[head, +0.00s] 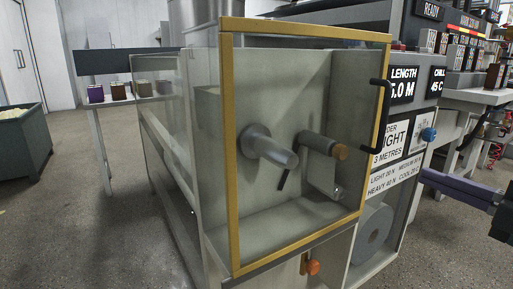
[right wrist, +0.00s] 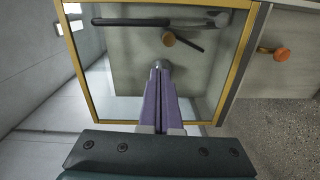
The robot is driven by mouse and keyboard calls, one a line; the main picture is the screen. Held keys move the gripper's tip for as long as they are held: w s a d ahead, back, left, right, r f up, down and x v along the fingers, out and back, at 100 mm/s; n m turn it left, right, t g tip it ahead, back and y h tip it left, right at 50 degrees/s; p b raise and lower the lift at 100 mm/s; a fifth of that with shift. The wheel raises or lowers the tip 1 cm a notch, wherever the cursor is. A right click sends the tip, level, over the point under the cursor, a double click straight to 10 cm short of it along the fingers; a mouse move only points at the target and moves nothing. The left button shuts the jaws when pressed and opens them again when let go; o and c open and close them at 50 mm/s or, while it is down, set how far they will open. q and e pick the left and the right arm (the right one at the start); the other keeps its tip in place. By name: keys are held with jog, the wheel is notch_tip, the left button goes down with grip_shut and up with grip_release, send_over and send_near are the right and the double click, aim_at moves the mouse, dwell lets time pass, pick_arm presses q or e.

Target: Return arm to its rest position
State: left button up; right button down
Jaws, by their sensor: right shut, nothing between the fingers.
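My right gripper (head: 424,176) shows at the right edge of the head view, with long purple fingers that point left toward the machine. In the right wrist view its fingers (right wrist: 161,70) lie together, shut and empty. The coating machine's glass door (head: 232,150) has a yellow frame and stands in front of a grey roller and an orange-tipped shaft (head: 322,144). The door's black handle (head: 376,115) is apart from the gripper, to its upper left in the head view. My left gripper is in neither view.
A blue knob (head: 429,134) sits on the front panel near my right fingers. An orange knob (head: 313,267) is below the door. A paper roll (head: 372,236) sits in the lower bay. A green bin (head: 22,143) stands at far left. Floor is clear at lower right.

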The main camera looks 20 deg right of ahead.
jog(key=a+r+m+g+h+p, duration=0.2)
jog(key=a+r+m+h+p, duration=0.4)
jog(key=p, duration=0.5)
jog(key=s+a+r+m+g+y+p, duration=0.1)
jog(key=s+a+r+m+g+p, duration=0.55)
jog(key=s+r+p, duration=0.45)
jog(key=s+a+r+m+g+p, duration=0.6)
jog(key=s+r+p, duration=0.3)
jog(key=s+p, duration=0.3)
notch_tip(320, 180, up, 35)
jog(key=w+p, duration=0.1)
jog(key=p, duration=3.5)
jog(key=shift+a+t, duration=0.25)
jog(key=shift+t, duration=0.2)
